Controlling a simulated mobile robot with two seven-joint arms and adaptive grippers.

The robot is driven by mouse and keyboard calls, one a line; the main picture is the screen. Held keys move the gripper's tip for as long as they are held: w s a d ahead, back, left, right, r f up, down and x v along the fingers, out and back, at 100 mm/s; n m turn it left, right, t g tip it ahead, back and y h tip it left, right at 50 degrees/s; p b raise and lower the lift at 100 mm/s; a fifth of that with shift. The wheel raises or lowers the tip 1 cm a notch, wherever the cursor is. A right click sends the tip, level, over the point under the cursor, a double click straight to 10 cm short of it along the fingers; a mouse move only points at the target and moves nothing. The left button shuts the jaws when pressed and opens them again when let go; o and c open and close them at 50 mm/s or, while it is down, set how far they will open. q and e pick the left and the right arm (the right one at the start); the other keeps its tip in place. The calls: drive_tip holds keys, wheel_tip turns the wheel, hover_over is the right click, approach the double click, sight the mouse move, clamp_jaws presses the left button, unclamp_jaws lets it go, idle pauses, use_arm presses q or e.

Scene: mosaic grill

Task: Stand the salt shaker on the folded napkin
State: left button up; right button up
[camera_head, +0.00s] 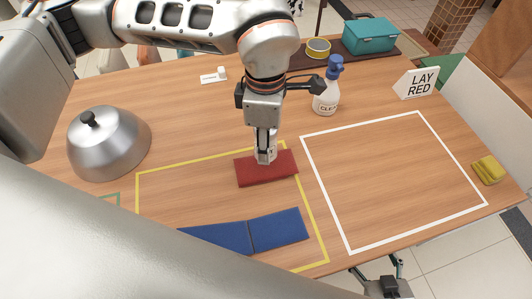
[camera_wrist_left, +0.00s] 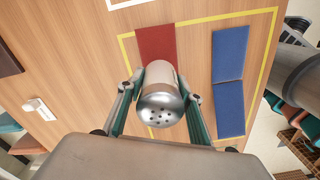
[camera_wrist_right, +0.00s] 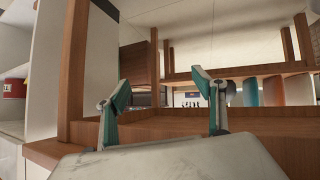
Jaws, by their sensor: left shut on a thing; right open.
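My left gripper (camera_head: 266,158) is shut on the salt shaker. In the left wrist view, the shaker (camera_wrist_left: 160,92) is silvery, with its holed top toward the camera, between the fingers (camera_wrist_left: 163,97). In the head view the gripper points down over the red cloth (camera_head: 250,175), a flat rectangle that also shows beyond the shaker (camera_wrist_left: 155,42). The shaker's base is hidden, so I cannot tell if it touches the cloth. Two blue cloth pieces (camera_head: 280,229) lie side by side nearer me. My right gripper (camera_wrist_right: 161,88) is open and empty, away from the cloths.
A yellow outline surrounds the cloths; a white outline (camera_head: 420,113) marks bare table to the right. A metal dome (camera_head: 110,145) stands left, a spray bottle (camera_head: 326,98) behind.

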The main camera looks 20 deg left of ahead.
use_arm(q)
drive_tip(key=shift+f, duration=2.4)
drive_tip(key=shift+f, duration=0.15)
drive_tip(key=o, duration=1.2)
wheel_tip(320, 180, up, 12)
drive_tip(key=shift+r+p, duration=0.15)
drive_tip(key=shift+p, duration=0.25)
